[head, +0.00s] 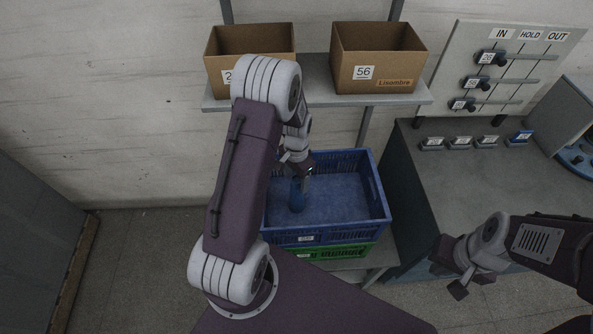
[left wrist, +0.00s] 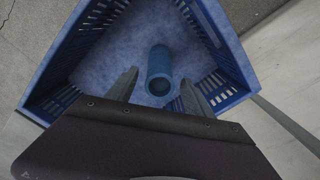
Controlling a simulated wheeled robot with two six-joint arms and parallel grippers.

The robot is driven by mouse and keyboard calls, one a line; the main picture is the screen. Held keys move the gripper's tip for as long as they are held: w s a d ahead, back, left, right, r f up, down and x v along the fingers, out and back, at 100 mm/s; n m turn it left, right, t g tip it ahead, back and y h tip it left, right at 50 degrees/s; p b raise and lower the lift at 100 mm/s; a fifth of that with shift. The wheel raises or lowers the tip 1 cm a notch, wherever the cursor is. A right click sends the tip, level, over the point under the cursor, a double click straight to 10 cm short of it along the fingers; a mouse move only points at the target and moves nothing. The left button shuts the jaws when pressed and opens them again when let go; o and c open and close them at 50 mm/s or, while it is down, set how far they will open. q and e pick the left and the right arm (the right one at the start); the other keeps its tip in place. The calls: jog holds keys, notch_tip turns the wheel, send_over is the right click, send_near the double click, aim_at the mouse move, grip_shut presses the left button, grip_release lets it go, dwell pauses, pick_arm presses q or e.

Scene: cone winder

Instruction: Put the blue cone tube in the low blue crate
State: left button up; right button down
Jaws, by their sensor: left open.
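The blue cone tube (head: 297,196) is inside the low blue crate (head: 381,196), below my left gripper (head: 298,176). In the left wrist view the tube (left wrist: 160,68) shows its round open end toward the camera, between and a little beyond my two spread fingers. Gaps show on both sides of it, so the left gripper is open and not holding it. Whether the tube rests fully on the crate floor (left wrist: 105,50) is hard to tell. My right gripper (head: 449,272) hangs at the lower right, away from the crate; its finger gap is unclear.
A green crate (head: 335,252) sits under the blue one. Two cardboard boxes (head: 378,58) stand on a shelf (head: 318,101) above. A grey bench (head: 470,190) with small labelled holders and a peg board (head: 510,65) is at the right. The crate floor around the tube is clear.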

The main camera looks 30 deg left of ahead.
pick_arm(q)
notch_tip(320, 180, up, 8)
jog(key=shift+f+b, duration=0.2)
jog(key=shift+b, duration=0.2)
jog(key=s+d+r+n+t, duration=0.15)
jog(key=s+d+n, duration=0.45)
jog(key=s, duration=0.7)
jog(key=shift+m, duration=0.7)
jog(key=f+b, duration=0.1)
jog(key=b, duration=0.1)
jog(key=d+f+b, duration=0.1)
jog(key=f+b, duration=0.3)
jog(key=shift+w+d+f, duration=0.1)
jog(key=shift+d+f, duration=0.1)
jog(key=shift+d, duration=0.1)
jog(key=shift+r+p, duration=0.35)
jog(key=shift+r, duration=0.05)
